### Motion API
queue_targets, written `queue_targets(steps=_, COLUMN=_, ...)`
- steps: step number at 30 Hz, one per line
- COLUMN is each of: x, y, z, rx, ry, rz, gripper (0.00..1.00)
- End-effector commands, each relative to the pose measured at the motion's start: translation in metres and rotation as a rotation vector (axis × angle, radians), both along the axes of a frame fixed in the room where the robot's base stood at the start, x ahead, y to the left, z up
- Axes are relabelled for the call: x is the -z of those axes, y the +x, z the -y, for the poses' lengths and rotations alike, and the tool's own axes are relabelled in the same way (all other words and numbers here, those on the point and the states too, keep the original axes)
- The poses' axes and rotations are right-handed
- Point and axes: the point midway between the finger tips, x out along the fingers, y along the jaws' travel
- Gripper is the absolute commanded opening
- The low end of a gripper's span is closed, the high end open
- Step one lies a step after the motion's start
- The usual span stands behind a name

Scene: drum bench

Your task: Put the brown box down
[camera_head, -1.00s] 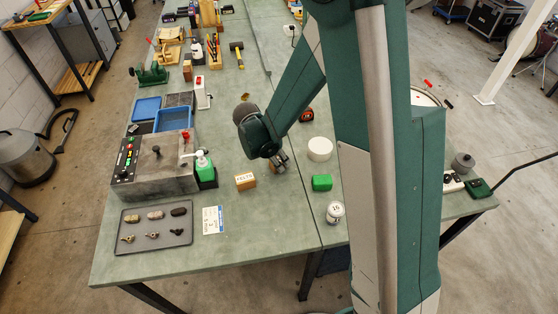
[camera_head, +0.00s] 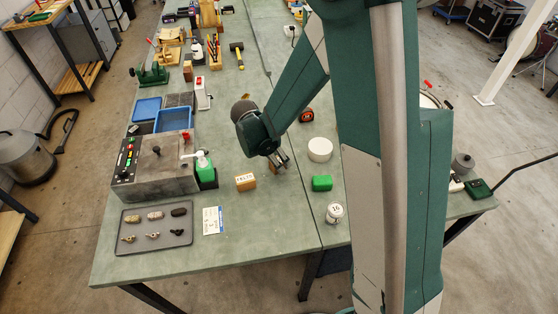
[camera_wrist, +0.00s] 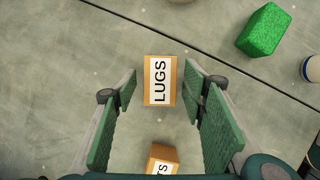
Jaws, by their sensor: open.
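A small brown box with a white LUGS label (camera_wrist: 160,80) sits on the grey-green bench in the wrist view. My gripper (camera_wrist: 160,88) is open, with one green-padded finger on each side of the box and clear gaps between. In the head view my gripper (camera_head: 281,161) is low over the bench, and the brown box (camera_head: 275,169) shows only partly at its fingers. A second light-brown box, labelled FELTS (camera_head: 245,182), stands to the left; part of it shows at the bottom of the wrist view (camera_wrist: 162,157).
A green block (camera_head: 322,183), a white round object (camera_head: 320,149) and a white jar (camera_head: 335,212) stand to the right. A grey tray (camera_head: 155,243) of small parts and a control machine (camera_head: 155,170) are at left. The bench's front middle is clear.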

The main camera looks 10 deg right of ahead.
Motion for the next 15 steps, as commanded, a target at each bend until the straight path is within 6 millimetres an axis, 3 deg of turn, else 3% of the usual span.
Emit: queue_targets(steps=15, x=-0.063, y=-0.010, z=-0.024, rx=-0.001, ry=0.000, rz=0.000, gripper=0.42)
